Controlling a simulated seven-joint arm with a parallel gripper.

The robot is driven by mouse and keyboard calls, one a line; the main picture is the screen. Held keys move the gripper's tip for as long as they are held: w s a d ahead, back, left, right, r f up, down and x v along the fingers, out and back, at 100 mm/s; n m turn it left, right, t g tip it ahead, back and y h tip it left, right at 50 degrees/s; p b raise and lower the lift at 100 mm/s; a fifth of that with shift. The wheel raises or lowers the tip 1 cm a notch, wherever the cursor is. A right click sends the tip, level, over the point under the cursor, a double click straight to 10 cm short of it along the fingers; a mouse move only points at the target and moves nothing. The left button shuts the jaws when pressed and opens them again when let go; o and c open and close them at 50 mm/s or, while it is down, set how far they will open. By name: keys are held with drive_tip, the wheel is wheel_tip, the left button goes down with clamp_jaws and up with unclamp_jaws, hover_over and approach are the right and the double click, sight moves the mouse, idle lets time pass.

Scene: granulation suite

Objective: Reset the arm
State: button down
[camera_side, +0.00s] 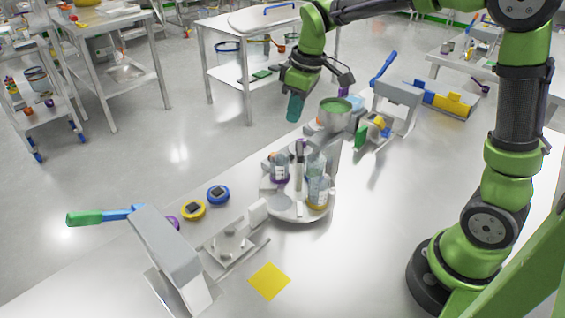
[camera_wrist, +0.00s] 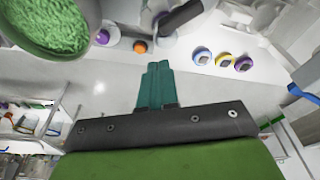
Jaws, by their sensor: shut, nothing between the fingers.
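My gripper (camera_side: 295,108) hangs from my green arm over the far edge of the table, beside a metal pot (camera_side: 335,118) with green contents. Its teal fingers point down and are closed together with nothing between them. In the wrist view the fingers of my gripper (camera_wrist: 157,70) show side by side, and the pot of green granules (camera_wrist: 50,22) is close by at the upper left. The gripper is apart from the pot and touches nothing that I can see.
A round tray (camera_side: 285,207) with bottles stands mid-table. A grey lever press (camera_side: 168,250) with a green handle is at the front left, near a yellow square (camera_side: 269,281). The right of the table is mostly clear.

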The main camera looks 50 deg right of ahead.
drive_tip(key=s+a+r+m+t, duration=0.1)
drive_tip(key=s+m, duration=0.3)
drive_tip(key=s, duration=0.5)
drive_tip(key=s+a+r+m+t+y, duration=0.1)
drive_tip(key=s+r+m+t, duration=0.2)
drive_tip(key=s, duration=0.6)
drive_tip(key=shift+s+a+r+m+t, duration=0.15)
drive_tip(key=shift+s+a+m+t, duration=0.1)
drive_tip(key=shift+m+t, duration=0.4)
drive_tip(key=shift+d, duration=0.1)
idle(1.6)
drive_tip(key=w+d+f+n+h, duration=0.1)
drive_tip(key=w+f+n+h, duration=0.2)
drive_tip(key=w+n, duration=0.3)
drive_tip(key=w+d+f+n+g+h, duration=0.1)
drive_tip(key=w+f+n+h, duration=0.2)
drive_tip(key=w+n, duration=0.4)
drive_tip(key=w+d+f+n+g+h, duration=0.1)
drive_tip(key=w+n, duration=0.6)
drive_tip(key=w, duration=0.7)
wheel_tip(320, 180, down, 3)
drive_tip(key=shift+d+r+h, duration=0.1)
drive_tip(key=shift+d+h, duration=0.4)
drive_tip(key=shift+h, duration=0.6)
drive_tip(key=shift+w, duration=0.1)
drive_tip(key=shift+f, duration=4.45)
